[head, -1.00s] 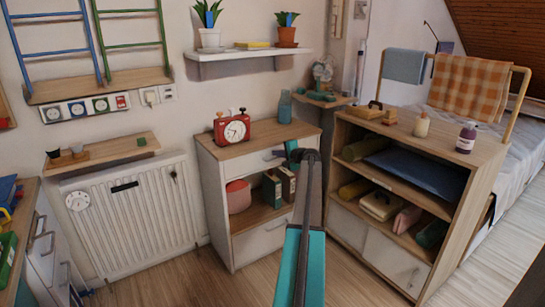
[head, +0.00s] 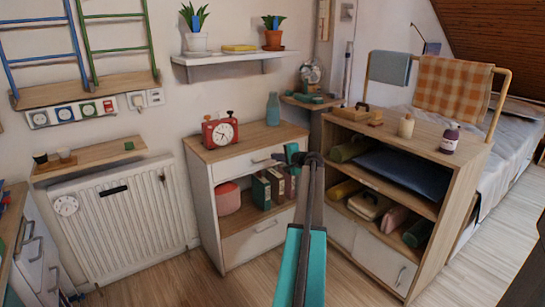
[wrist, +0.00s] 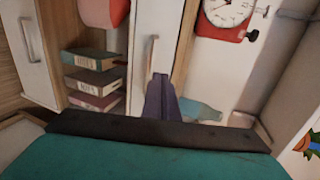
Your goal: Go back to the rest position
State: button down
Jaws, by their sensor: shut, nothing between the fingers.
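My arm rises from the bottom middle of the head view, and my gripper (head: 294,153) is at its upper end, in front of the small white cabinet (head: 240,247). The gripper is shut and empty. In the wrist view the gripper (wrist: 160,85) shows as a narrow dark shape pointing at the cabinet's upper drawer handle (wrist: 151,50). A gap to the cabinet cannot be judged exactly. The cabinet's upper drawer (head: 240,163) looks closed.
A red alarm clock (head: 220,131) and a teal bottle (head: 273,108) stand on the cabinet. The shelf unit (head: 440,225) on the right holds folded things and bottles. A radiator (head: 120,220) is at left. Bare floor (head: 200,284) lies in front.

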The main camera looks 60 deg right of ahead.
jog(key=shift+s+a+r, duration=0.1)
jog(key=shift+s+a, duration=0.1)
jog(key=shift+s, duration=0.2)
jog(key=shift+w+a, duration=0.1)
